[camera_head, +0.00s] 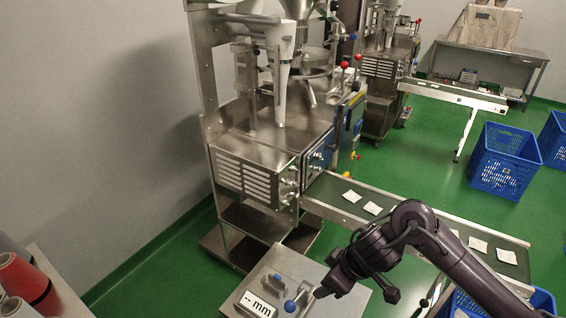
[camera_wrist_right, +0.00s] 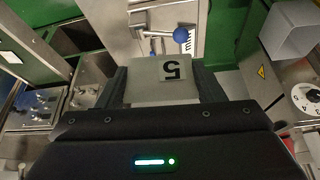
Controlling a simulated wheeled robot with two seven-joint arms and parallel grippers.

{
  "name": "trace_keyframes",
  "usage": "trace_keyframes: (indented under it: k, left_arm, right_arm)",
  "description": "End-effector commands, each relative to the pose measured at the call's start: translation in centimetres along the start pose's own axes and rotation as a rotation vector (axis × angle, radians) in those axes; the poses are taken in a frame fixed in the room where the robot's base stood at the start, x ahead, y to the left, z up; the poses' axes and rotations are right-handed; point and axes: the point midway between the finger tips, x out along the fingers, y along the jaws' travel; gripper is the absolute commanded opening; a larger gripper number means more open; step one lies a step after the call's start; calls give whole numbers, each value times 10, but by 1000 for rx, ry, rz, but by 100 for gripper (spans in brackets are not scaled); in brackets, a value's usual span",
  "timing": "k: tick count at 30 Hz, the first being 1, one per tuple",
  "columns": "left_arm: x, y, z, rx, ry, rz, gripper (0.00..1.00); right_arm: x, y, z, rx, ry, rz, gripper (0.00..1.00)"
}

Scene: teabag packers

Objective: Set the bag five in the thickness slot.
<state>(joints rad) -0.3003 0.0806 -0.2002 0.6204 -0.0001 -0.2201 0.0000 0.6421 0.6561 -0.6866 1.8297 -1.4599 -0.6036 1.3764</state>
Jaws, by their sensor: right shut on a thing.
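The gauge display (camera_head: 262,304) reads "-- mm". In the wrist view the blue knob (camera_wrist_right: 181,35) is just beyond the bag. The slot itself is not clearly visible. My left gripper is out of view.
A conveyor (camera_head: 420,225) carrying several white bags runs behind the gauge from the steel packing machine (camera_head: 265,150). Blue crates (camera_head: 505,160) stand on the green floor at right. Red cones (camera_head: 22,275) are at lower left.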

Motion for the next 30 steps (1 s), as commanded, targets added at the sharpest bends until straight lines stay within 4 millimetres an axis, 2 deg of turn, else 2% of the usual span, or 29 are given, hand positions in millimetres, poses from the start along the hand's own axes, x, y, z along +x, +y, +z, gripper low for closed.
trace_keyframes:
  k: [3,9,14,21,30]
  left_arm:
    - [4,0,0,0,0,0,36]
    - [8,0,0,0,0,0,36]
    - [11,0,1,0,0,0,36]
    - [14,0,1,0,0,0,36]
    - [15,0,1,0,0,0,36]
  right_arm:
    - [-22,5,-16,70,3,51,41]
    - [-52,11,-22,244,-9,128,41]
    - [-75,22,-14,420,-19,200,41]
    - [-102,37,7,678,-23,292,41]
    - [-113,44,19,811,-21,331,41]
